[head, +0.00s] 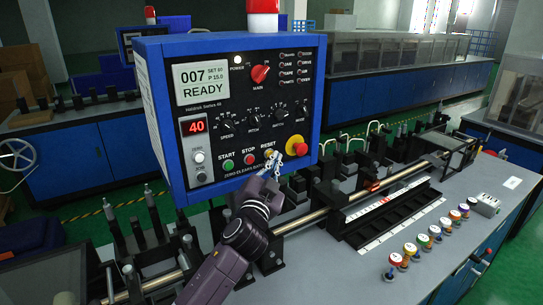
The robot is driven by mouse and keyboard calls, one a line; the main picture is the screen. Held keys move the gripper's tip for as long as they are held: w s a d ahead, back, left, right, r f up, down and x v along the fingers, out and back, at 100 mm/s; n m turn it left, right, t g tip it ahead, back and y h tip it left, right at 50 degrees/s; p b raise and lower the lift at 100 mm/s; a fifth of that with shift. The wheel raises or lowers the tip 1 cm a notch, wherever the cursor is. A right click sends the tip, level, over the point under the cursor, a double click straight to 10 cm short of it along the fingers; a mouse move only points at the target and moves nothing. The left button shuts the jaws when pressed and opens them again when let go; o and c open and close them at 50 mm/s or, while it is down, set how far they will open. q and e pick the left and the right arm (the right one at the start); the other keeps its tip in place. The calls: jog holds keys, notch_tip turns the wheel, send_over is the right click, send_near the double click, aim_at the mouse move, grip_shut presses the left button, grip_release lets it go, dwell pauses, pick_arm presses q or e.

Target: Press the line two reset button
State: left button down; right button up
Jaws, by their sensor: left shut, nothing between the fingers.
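A blue control box (148,120) with a dark panel stands close in front of me. Its display reads "007 READY". A row of buttons runs along the panel's lower edge: green START (228,166), red STOP (249,160) and a yellowish RESET button (269,153). I cannot read a line number on this box. My left gripper (275,163) is shut and empty, with its fingertips at the panel just beside and below the RESET button, partly covering that area. I cannot tell whether they touch the button. My right gripper is not in view.
A red emergency knob (297,145) on a yellow base sits just right of the fingertips. A second blue box (127,47) stands farther back left.

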pick_arm(q)
jog(key=s+d, duration=0.3)
jog(key=s, duration=0.2)
jog(key=shift+d, duration=0.2)
dwell(0.5)
dwell(0.4)
